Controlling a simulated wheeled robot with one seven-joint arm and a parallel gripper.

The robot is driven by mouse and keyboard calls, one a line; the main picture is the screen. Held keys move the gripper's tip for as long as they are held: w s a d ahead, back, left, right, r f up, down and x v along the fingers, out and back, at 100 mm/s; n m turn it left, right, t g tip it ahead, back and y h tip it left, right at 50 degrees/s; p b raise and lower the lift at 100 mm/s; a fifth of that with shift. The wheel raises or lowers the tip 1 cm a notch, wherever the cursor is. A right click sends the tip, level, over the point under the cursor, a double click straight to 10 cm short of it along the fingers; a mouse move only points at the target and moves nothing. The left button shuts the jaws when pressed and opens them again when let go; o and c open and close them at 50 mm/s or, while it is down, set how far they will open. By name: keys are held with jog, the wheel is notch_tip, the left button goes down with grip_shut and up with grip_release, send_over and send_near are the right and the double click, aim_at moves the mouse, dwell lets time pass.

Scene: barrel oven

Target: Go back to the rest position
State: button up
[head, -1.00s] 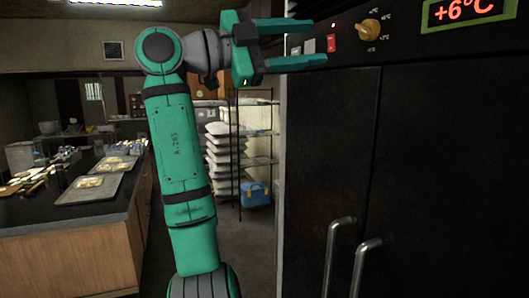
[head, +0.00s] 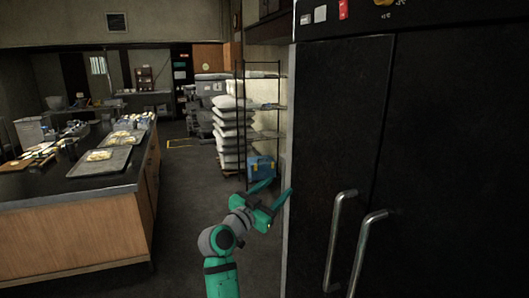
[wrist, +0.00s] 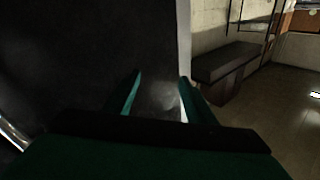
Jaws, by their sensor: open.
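My gripper (head: 272,191) is low in the head view, close to the left edge of the black cabinet (head: 335,120). Its two green fingers are apart with nothing between them. In the wrist view my gripper (wrist: 160,88) also shows open and empty, facing the dark cabinet side (wrist: 100,50) and its pale edge. I cannot tell the exact gap between the fingertips and the cabinet.
The cabinet has two metal door handles (head: 341,240) and a control panel on top. A counter (head: 80,185) with trays (head: 102,160) stands at left. A wire rack (head: 262,115) and stacked sacks (head: 231,130) stand behind. The aisle floor (head: 185,190) is clear.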

jog(key=s+a+f+n+t+y, duration=0.1)
jog(key=s+f+n+y, duration=0.25)
jog(key=f, duration=0.85)
jog(key=s+a+f+n+y, duration=0.15)
jog(key=s+f, duration=0.25)
jog(key=f, duration=0.8)
jog(key=s+a+f+n+y, duration=0.2)
jog(key=s+f+n+y, duration=0.2)
jog(key=s+f, duration=1.1)
jog(key=s+f+g+y, duration=0.1)
jog(key=s+f, duration=0.3)
jog(key=s, duration=0.8)
jog(key=s+r, duration=0.3)
jog(key=s, duration=1.1)
jog(key=s+d+r+n+y, duration=0.1)
jog(key=s+r, duration=0.3)
jog(key=s, duration=1)
jog(key=shift+r, duration=0.15)
